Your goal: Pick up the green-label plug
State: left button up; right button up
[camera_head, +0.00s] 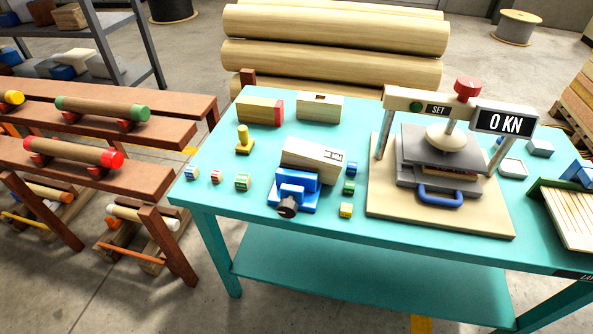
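Several small block-like pieces, which may be the plugs, lie on the turquoise table (215,215). To the left of the blue vise are a piece with blue (191,173), one with red (216,177) and a larger one with green (242,182). To the right of the vise are a blue one (351,168), a green one (349,187) and a yellow one (346,210) in a short column. Two pieces show green, and the labels are too small to read. Neither of my grippers is in view.
A press (440,155) with a "0 KN" display stands on the right. Wooden blocks (260,111) and a yellow stamp-like piece (244,141) lie behind. The table's front left is clear. A log rack (150,90) stands left.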

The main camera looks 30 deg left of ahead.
aim_at(242, 180)
jog(key=z, duration=0.1)
jog(key=i, duration=0.7)
jog(key=u, duration=0.5)
jog(key=i, duration=0.6)
jog(key=u, duration=0.45)
